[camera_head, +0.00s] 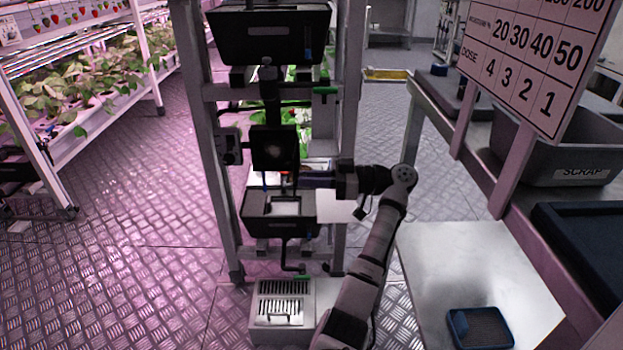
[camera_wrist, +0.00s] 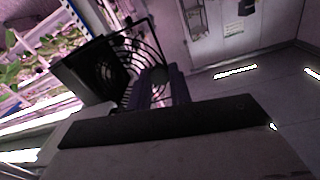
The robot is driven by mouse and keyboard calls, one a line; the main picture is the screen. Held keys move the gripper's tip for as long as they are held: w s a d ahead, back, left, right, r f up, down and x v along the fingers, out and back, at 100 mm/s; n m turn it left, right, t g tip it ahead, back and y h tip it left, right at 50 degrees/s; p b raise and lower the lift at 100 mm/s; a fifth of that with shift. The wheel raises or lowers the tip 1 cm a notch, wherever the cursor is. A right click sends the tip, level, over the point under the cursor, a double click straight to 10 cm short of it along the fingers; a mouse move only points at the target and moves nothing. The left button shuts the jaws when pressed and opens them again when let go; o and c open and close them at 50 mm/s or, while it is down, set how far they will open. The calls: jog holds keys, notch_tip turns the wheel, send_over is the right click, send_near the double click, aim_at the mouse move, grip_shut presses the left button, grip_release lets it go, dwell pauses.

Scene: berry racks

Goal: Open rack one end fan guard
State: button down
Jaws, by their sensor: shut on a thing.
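The black fan housing (camera_head: 274,149) is on the end of the grey rack frame, between its two posts. In the wrist view the fan housing (camera_wrist: 90,72) is at upper left, with the round wire fan guard (camera_wrist: 130,72) just right of it. The guard's rings appear at an angle to the housing face; how far apart they stand is hard to tell. My gripper (camera_head: 300,181) reaches in from the right, just beside the fan. In the wrist view my gripper (camera_wrist: 165,88) is shut on the guard's right part; the exact contact is dark and partly hidden.
A black bin (camera_head: 268,35) sits above the fan and a black tray (camera_head: 278,210) below it. A grey vented box (camera_head: 283,308) stands at the rack's foot. A bench (camera_head: 480,265) with a blue-rimmed tray (camera_head: 480,328) is at right. The floor at left is clear.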

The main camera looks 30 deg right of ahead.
jog(key=shift+w, duration=0.1)
jog(key=c, duration=1.3)
grip_release()
jog(key=shift+v, duration=3.75)
